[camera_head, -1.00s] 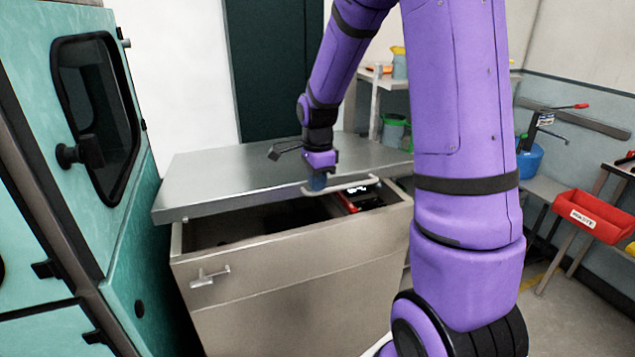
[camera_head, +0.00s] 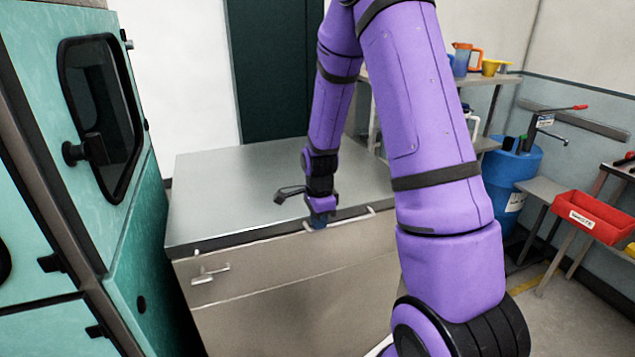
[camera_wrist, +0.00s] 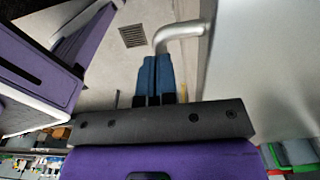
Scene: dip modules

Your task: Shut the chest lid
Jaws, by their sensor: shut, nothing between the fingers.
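The chest (camera_head: 290,285) is a grey metal box in the middle of the head view. Its lid (camera_head: 240,190) lies flat on the chest body, with no opening showing along the front edge. A bar handle (camera_head: 352,219) runs along the lid's front edge. My gripper (camera_head: 318,222) points down at the lid's front edge by this handle. In the wrist view the blue fingers (camera_wrist: 158,75) are together, beside the bent end of the handle (camera_wrist: 180,33). Whether they touch the handle is unclear. My arm hides the chest's right end.
A teal cabinet (camera_head: 150,235) with a dark window stands close on the left. A latch (camera_head: 210,274) sticks out from the chest's front left. On the right are a blue barrel (camera_head: 512,172) and a red bin (camera_head: 592,216) on a stand. Shelves stand behind my arm.

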